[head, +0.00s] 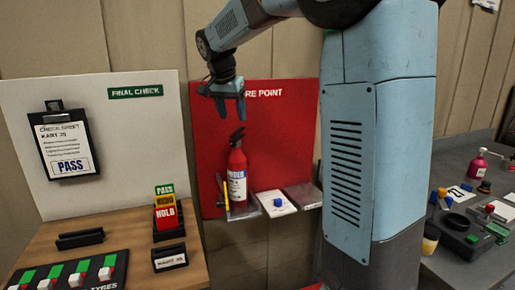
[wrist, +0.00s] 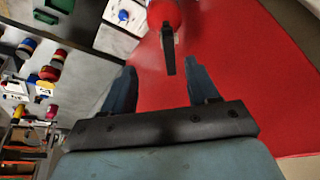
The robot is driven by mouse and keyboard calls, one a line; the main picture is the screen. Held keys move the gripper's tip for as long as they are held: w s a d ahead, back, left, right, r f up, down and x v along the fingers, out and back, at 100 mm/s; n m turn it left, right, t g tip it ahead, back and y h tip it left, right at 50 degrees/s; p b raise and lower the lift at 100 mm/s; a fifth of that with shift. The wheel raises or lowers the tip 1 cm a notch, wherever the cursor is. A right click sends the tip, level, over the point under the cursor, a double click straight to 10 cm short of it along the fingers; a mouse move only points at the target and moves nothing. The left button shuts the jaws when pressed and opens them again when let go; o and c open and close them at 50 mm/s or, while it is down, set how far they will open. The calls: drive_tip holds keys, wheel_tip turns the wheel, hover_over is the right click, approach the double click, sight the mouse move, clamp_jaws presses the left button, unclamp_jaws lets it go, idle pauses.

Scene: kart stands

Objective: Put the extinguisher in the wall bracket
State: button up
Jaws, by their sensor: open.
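The red extinguisher (head: 237,165), with a black handle and a white-and-blue label, stands upright against the red fire point panel (head: 285,130). Its base is at a low grey holder (head: 246,214), which looks like the wall bracket; how deep it sits is hard to tell. My gripper (head: 231,110) is open and empty above the extinguisher, apart from it, fingers pointing down. In the wrist view the extinguisher's red top (wrist: 163,12) and black handle lie ahead, between the lines of the two open fingers (wrist: 160,66).
A yellow upright piece (head: 225,194) is beside the extinguisher's left. White and grey shelves (head: 276,204) adjoin on the right. A wooden table (head: 120,235) with card holders stands left. A grey bench (head: 465,175) with several small items is right.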

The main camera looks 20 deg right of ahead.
drive_tip(key=s+d+f+n+y, duration=0.1)
drive_tip(key=s+f+n, duration=0.1)
drive_tip(key=s, duration=0.8)
drive_tip(key=s+f+n+t+y, duration=0.1)
drive_tip(key=s+f+n, duration=0.2)
drive_tip(key=s, duration=0.8)
drive_tip(key=s+d+f+n+t, duration=0.1)
drive_tip(key=s+f+n, duration=0.2)
drive_tip(key=s, duration=0.8)
drive_tip(key=shift+s+d+f+n+y, duration=0.2)
drive_tip(key=shift+d+n+y, duration=0.1)
drive_tip(key=shift+d+y, duration=0.1)
